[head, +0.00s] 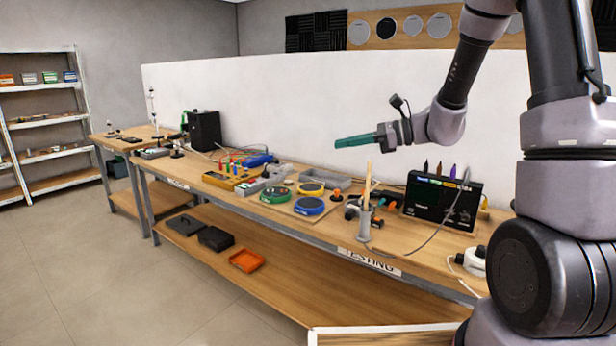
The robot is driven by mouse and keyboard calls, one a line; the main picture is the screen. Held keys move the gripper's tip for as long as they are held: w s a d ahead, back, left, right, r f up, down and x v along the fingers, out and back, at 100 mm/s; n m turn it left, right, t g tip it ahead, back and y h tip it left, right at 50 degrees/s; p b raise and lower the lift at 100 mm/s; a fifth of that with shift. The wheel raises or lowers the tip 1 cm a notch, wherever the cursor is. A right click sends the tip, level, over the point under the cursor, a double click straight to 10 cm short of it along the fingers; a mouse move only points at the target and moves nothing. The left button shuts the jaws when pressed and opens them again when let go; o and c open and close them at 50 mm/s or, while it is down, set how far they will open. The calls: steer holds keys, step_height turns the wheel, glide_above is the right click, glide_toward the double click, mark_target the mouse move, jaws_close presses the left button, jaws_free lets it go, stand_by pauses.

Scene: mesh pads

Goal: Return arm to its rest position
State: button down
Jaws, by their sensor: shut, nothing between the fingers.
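My gripper (352,142) is at the end of my arm, which comes in from the right. Its long green fingers point left, closed together with nothing between them. It hangs in the air above the workbench (408,243), level with the white partition behind. It touches nothing that I can see.
On the bench below stand green, yellow and blue round pads (309,205), a holder with upright sticks (365,222) and a black box (441,203) with coloured tools. An orange tray (246,261) lies on the lower shelf. Metal shelves (45,120) stand far left; the floor (120,270) at left is clear.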

steer(key=s+d+r+n+g+h, duration=0.1)
steer(key=s+d+r+n+h, duration=0.15)
steer(key=s+n, duration=0.35)
steer(key=s+d+r+n+h, duration=0.2)
steer(key=s+r+n+h, duration=0.15)
steer(key=s, duration=0.45)
steer(key=s+d+r+n+t+h, duration=0.4)
steer(key=s+d+n+h, duration=0.1)
steer(key=d, duration=0.5)
steer(key=shift+s+d+r+t+h, duration=0.2)
steer(key=shift+s+d+t+h, duration=0.2)
steer(key=shift+s+h, duration=0.55)
stand_by(0.8)
